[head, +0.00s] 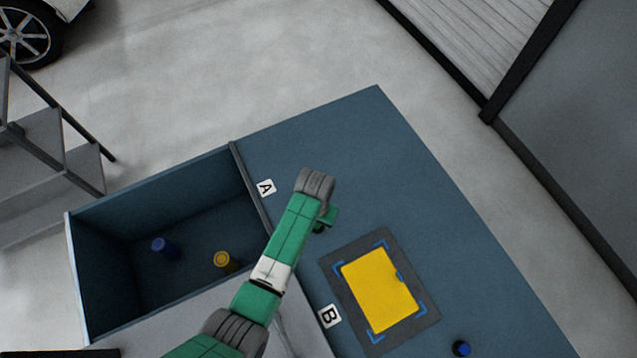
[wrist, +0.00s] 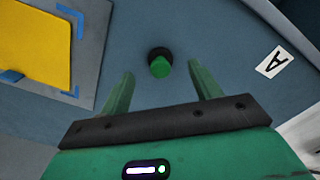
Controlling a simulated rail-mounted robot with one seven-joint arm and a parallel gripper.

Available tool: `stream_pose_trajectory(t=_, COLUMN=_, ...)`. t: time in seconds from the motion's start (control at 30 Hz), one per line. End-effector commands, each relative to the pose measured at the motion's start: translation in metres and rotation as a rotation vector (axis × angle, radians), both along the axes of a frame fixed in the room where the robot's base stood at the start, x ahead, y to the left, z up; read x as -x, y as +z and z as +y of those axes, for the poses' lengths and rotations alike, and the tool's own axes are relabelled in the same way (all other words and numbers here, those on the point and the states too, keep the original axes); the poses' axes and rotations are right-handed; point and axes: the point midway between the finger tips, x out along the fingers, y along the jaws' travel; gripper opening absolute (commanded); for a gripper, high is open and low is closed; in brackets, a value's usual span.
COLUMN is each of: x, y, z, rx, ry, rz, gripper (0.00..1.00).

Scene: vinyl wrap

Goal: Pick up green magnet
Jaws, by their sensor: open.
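The green magnet (wrist: 160,66), a small green knob on a black round base, stands on the blue table top. In the wrist view it lies ahead of my gripper (wrist: 160,72), centred between the two green fingers, which are spread apart with nothing held. The fingertips look short of the magnet in the picture, and I cannot tell the height gap. In the head view my gripper (head: 326,219) is over the table between labels A and B. My arm hides most of the spot there, so the magnet cannot be made out clearly.
A yellow sheet (head: 380,290) lies on a grey mat (head: 345,262) with blue corner marks. A dark blue magnet (head: 461,348) stands near the front. The recessed bin (head: 105,245) at left holds a blue magnet (head: 164,247) and a yellow magnet (head: 225,260). The far table top is clear.

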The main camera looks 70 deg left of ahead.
Motion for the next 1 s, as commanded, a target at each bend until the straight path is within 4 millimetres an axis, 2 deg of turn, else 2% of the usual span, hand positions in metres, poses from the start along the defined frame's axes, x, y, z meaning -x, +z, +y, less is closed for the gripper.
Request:
stream_pose_trajectory(t=0.07, x=-0.001, y=-0.006, z=0.001, rx=0.001, ry=0.000, rz=0.001, gripper=0.63)
stream_pose_trajectory(t=0.2, x=-0.003, y=-0.033, z=0.003, rx=0.001, ry=0.000, rz=0.001, gripper=0.63)
stream_pose_trajectory(t=0.3, x=-0.003, y=-0.046, z=0.003, rx=-0.001, ry=-0.001, rz=-0.001, gripper=0.63)
stream_pose_trajectory(t=0.57, x=-0.003, y=-0.051, z=0.003, rx=-0.001, ry=-0.001, rz=-0.001, gripper=0.63)
stream_pose_trajectory(t=0.67, x=-0.003, y=-0.051, z=0.003, rx=-0.001, ry=-0.001, rz=-0.001, gripper=0.47)
stream_pose_trajectory(t=0.83, x=-0.003, y=-0.050, z=0.003, rx=-0.001, ry=-0.001, rz=-0.001, gripper=0.14)
stream_pose_trajectory(t=1.0, x=-0.003, y=-0.050, z=0.003, rx=-0.002, ry=-0.001, rz=-0.002, gripper=0.14)
